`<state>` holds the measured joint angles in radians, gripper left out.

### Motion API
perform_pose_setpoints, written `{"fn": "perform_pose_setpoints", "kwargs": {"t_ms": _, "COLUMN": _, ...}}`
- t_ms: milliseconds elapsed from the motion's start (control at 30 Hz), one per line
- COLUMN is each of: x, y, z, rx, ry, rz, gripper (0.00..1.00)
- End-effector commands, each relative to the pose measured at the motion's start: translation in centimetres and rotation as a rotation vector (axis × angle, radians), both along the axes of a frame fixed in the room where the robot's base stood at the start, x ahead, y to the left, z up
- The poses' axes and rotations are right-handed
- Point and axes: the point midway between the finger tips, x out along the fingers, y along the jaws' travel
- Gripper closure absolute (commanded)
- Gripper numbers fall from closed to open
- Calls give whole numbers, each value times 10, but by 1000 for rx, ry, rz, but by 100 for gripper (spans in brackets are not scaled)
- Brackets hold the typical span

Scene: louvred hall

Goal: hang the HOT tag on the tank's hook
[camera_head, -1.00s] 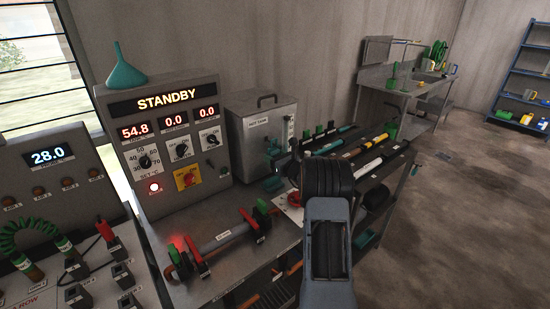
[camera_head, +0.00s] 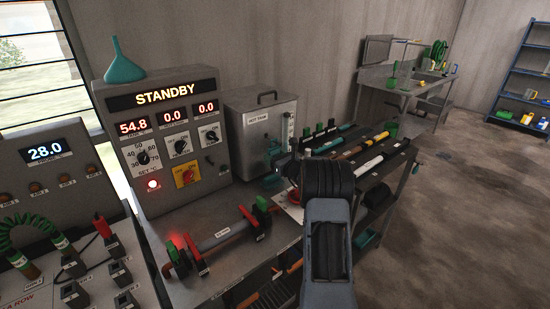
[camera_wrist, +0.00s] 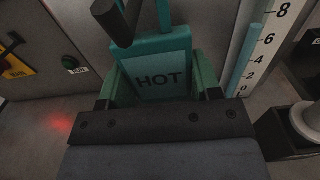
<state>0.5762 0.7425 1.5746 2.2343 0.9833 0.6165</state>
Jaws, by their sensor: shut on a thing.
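The teal HOT tag (camera_wrist: 165,78) stands upright between the green fingers of my gripper (camera_wrist: 158,88) in the wrist view, its lettering facing me. My gripper is shut on it. The grey tank (camera_head: 258,135) is behind the tag, with its label and lid handle showing in the head view. A dark rod (camera_wrist: 118,22), which looks like the hook, crosses in front of the tag's upper left; whether it passes through the tag's opening I cannot tell. In the head view my arm hides most of the gripper, and a teal part shows low by the tank.
A white level gauge (camera_wrist: 262,45) is right of the tag. The control panel (camera_head: 165,135) reading STANDBY stands left of the tank. A pipe with red and green clamps (camera_head: 222,238) lies on the bench in front. Tools lie on the rack (camera_head: 362,150) at right.

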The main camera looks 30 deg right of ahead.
Motion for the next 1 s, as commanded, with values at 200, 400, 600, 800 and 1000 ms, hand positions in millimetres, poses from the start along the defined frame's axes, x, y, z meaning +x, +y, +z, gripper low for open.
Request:
{"fn": "perform_pose_setpoints", "kwargs": {"t_ms": 200, "x": 0, "y": 0, "z": 0, "rx": 0, "ry": 0, "rz": 0, "gripper": 40}}
{"fn": "perform_pose_setpoints", "kwargs": {"t_ms": 400, "x": 0, "y": 0, "z": 0, "rx": 0, "ry": 0, "rz": 0, "gripper": 21}}
{"fn": "perform_pose_setpoints", "kwargs": {"t_ms": 600, "x": 0, "y": 0, "z": 0, "rx": 0, "ry": 0, "rz": 0, "gripper": 12}}
{"fn": "perform_pose_setpoints", "kwargs": {"t_ms": 800, "x": -5, "y": -1, "z": -1, "rx": 0, "ry": 0, "rz": -1, "gripper": 12}}
{"fn": "perform_pose_setpoints", "kwargs": {"t_ms": 1000, "x": -28, "y": -5, "z": -1, "rx": 1, "ry": -1, "rz": -3, "gripper": 12}}
